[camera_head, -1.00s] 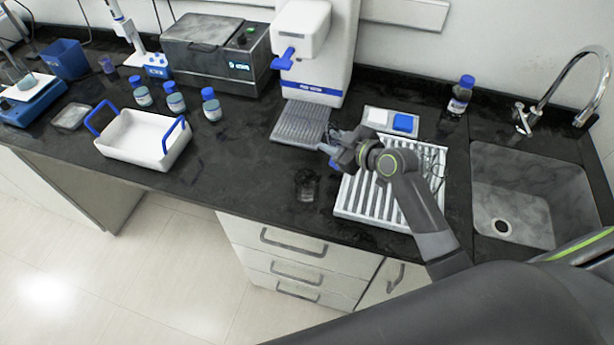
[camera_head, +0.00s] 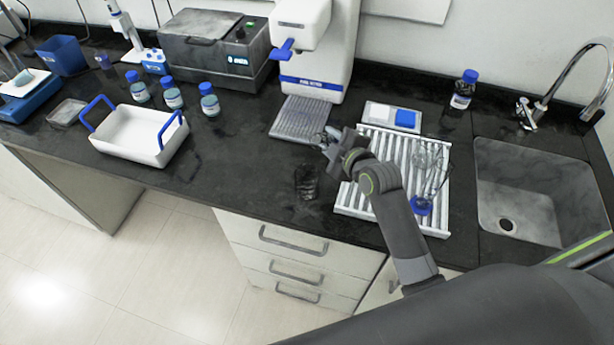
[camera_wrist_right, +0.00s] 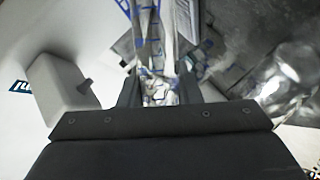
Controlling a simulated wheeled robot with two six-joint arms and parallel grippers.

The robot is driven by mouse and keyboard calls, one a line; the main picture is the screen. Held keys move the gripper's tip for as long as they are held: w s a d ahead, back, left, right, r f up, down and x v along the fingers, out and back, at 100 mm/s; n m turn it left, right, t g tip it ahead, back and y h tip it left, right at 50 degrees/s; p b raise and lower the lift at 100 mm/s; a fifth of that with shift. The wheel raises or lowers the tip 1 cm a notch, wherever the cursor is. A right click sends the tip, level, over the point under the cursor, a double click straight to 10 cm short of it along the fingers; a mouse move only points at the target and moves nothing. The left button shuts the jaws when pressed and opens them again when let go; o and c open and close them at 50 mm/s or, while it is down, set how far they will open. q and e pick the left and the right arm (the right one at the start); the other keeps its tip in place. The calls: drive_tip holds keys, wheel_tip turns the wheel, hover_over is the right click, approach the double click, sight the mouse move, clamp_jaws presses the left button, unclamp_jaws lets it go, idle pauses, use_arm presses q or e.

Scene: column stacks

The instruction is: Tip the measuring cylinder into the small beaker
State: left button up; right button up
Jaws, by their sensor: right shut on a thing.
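My right gripper (camera_head: 326,140) is over the bench in front of the white dispenser. In the right wrist view the gripper (camera_wrist_right: 160,92) is shut on a clear glass piece with blue markings, which looks like the measuring cylinder (camera_wrist_right: 158,65). In the head view the held glass is barely visible at the fingertips; its tilt and contents cannot be told. The small beaker (camera_head: 307,183) is clear and stands on the black bench, just below and left of the gripper in the picture. Clear glass at the right of the wrist view (camera_wrist_right: 292,85) may be this beaker. My left gripper is not in view.
A white ribbed rack (camera_head: 365,212) holds other glassware with a blue base (camera_head: 421,205). A grey drip tray (camera_head: 300,118) lies under the dispenser (camera_head: 308,70). A white tub (camera_head: 130,148) and several blue-capped bottles (camera_head: 209,99) stand left. The sink (camera_head: 535,190) is right.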

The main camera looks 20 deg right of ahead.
drive_tip(key=shift+w+d+f+n+t+h+b, duration=0.15)
drive_tip(key=shift+f+n+t+h+b, duration=0.2)
drive_tip(key=shift+f+n+b, duration=0.6)
drive_tip(key=shift+d+n+t+h+b, duration=0.1)
drive_tip(key=shift+n+t+h+b, duration=0.2)
drive_tip(key=shift+b, duration=1.3)
drive_tip(key=shift+n+b, duration=0.25)
drive_tip(key=shift+b, duration=0.2)
drive_tip(key=shift+s+a+f+n+t+b, duration=0.2)
drive_tip(key=shift+a+n+t+b, duration=0.25)
drive_tip(key=shift+b, duration=0.5)
drive_tip(key=shift+d+r+n+h, duration=0.1)
drive_tip(key=shift+r+n+h, duration=0.25)
drive_tip(key=shift+r+n, duration=0.1)
drive_tip(key=shift+w+d+r, duration=0.1)
drive_tip(key=shift+d, duration=0.1)
drive_tip(key=shift+a+r+n+t+b, duration=0.1)
drive_tip(key=shift+r+n+t+b, duration=0.4)
drive_tip(key=shift+n, duration=0.3)
drive_tip(key=shift+d+r+n, duration=0.15)
drive_tip(key=shift+d+n, duration=0.1)
drive_tip(key=shift+n, duration=0.05)
drive_tip(key=shift+w, duration=0.1)
